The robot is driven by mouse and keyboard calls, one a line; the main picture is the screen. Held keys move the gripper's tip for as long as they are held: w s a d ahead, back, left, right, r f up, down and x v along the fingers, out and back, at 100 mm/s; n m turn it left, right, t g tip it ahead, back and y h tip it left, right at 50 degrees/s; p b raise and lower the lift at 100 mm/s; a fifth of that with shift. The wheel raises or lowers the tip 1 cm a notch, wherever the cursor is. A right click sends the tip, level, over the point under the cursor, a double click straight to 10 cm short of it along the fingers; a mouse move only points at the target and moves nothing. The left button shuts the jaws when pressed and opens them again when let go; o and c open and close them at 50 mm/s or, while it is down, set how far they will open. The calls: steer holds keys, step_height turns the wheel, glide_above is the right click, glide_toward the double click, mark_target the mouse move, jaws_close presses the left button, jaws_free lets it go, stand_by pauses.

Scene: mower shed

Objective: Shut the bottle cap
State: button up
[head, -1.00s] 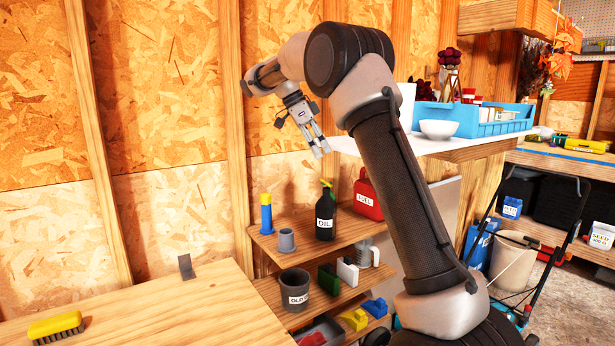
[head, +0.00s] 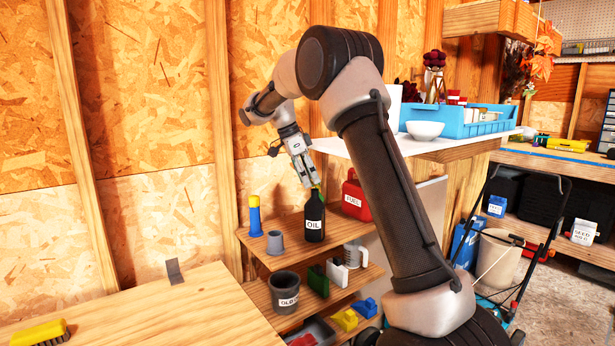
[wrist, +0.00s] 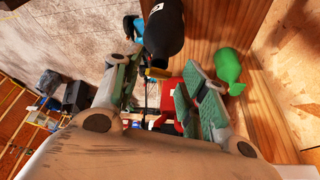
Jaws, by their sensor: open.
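The black oil bottle (head: 314,218) stands upright on the top shelf, its white label facing out. In the head view my gripper (head: 308,186) is just above its neck and hides most of the cap, so I cannot tell how far the cap is tilted. In the wrist view the dark bottle (wrist: 165,32) is at the top, with a small yellow piece (wrist: 158,72), seemingly the cap, at its end. My gripper (wrist: 163,92) is open, with the yellow piece showing in the gap between its green-padded fingers. Contact cannot be made out.
A red fuel can (head: 354,196) stands right of the bottle. A grey cup (head: 275,242) and a blue-and-yellow item (head: 255,216) stand left. A dark pot (head: 285,292) and other containers fill the shelf below. The wooden wall is close behind.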

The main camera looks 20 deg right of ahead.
jaws_close()
steer(key=shift+a, duration=0.1)
steer(key=shift+w+a+f+g+h, duration=0.15)
steer(key=shift+a+f+h, duration=0.15)
steer(key=shift+h, duration=0.35)
steer(key=shift+s+a+f+g+h, duration=0.15)
steer(key=shift+f+h, duration=0.1)
steer(key=shift+h, duration=0.4)
steer(key=shift+w+a+f+g+h, duration=0.15)
steer(key=shift+f+h, duration=0.2)
steer(key=shift+h, duration=0.3)
steer(key=shift+a+f+g+h, duration=0.15)
steer(key=shift+f+h, duration=0.15)
steer(key=shift+h, duration=0.4)
steer(key=shift+w+a+f+g+h, duration=0.15)
steer(key=shift+f+h, duration=0.2)
steer(key=shift+h, duration=0.3)
steer(key=shift+s, duration=0.1)
jaws_free()
steer(key=v, duration=1.2)
